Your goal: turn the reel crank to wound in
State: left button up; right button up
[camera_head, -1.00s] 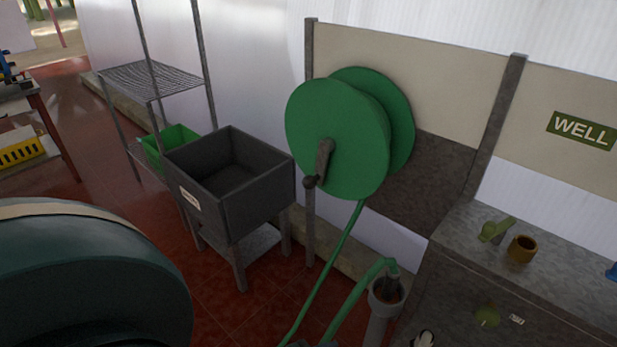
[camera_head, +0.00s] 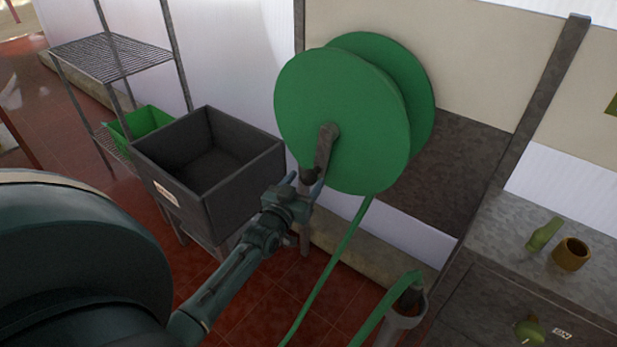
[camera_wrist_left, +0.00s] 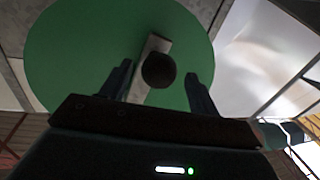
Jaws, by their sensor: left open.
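The green hose reel (camera_head: 345,110) is mounted on the wall panel, and its disc also fills much of the left wrist view (camera_wrist_left: 70,50). Its grey crank arm (camera_head: 325,148) hangs down from the hub. The dark round crank knob (camera_wrist_left: 159,70) shows between the fingers in the left wrist view. My left gripper (camera_head: 309,184) is at the crank's lower end with its fingers open, one on each side of the knob, and it is not closed on it. In the head view the fingers partly hide the knob. My right gripper is not in view.
A dark grey sink bin (camera_head: 245,165) stands just left of my left arm. A wire shelf (camera_head: 100,57) with a green crate (camera_head: 140,122) is behind it. A green hose (camera_head: 335,262) hangs below the reel. A grey counter (camera_head: 505,240) stands at the right.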

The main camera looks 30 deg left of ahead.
aim_at(315, 160)
pick_arm(q)
jog(key=shift+w+a, duration=0.1)
jog(key=shift+w, duration=1.2)
jog(key=shift+c, duration=0.2)
jog(key=c, duration=0.6)
grip_shut()
jog(key=shift+a, duration=0.1)
